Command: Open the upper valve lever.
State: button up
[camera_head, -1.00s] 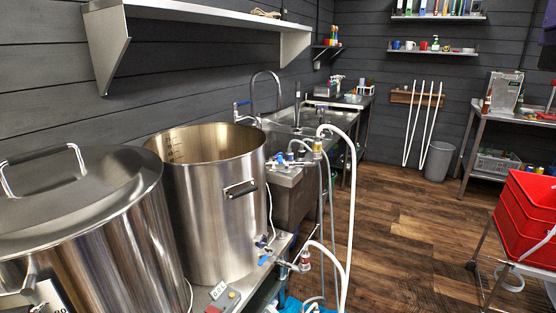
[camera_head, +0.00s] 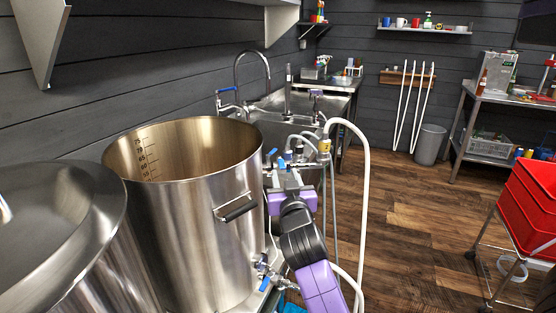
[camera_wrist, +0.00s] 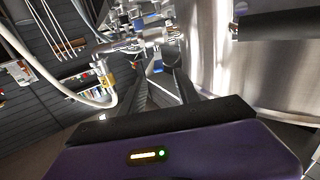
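Blue valve levers show on the metal fittings beyond the open steel kettle (camera_head: 190,215): an upper blue lever (camera_head: 271,152) and a blue piece (camera_head: 280,164) just below it. Which one is the upper valve lever I cannot tell for sure. My gripper (camera_head: 284,180) is beside the kettle's right wall, close to these fittings; its fingertips are mostly hidden by my wrist. In the wrist view my gripper (camera_wrist: 164,80) has its dark fingers apart, pointing at the fittings. A small blue part (camera_wrist: 157,66) shows between or just beyond the tips; contact cannot be told.
A white hose (camera_head: 362,200) arches right of my arm from a yellow-collared fitting (camera_head: 324,146). The kettle's black handle (camera_head: 237,208) sticks out near my gripper. A lower valve with a blue lever (camera_head: 265,281) sits by the kettle's base. Red crates (camera_head: 530,205) stand at right; the floor between is clear.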

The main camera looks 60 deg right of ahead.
aim_at(283, 169)
jog(key=shift+s+d+f, duration=0.1)
jog(key=shift+f, duration=0.05)
jog(key=p+x, duration=0.1)
jog(key=x, duration=0.6)
jog(key=shift+w+d+f, duration=0.1)
jog(key=shift+w+d, duration=0.1)
jog(key=shift+d, duration=0.05)
grip_shut()
dwell(1.2)
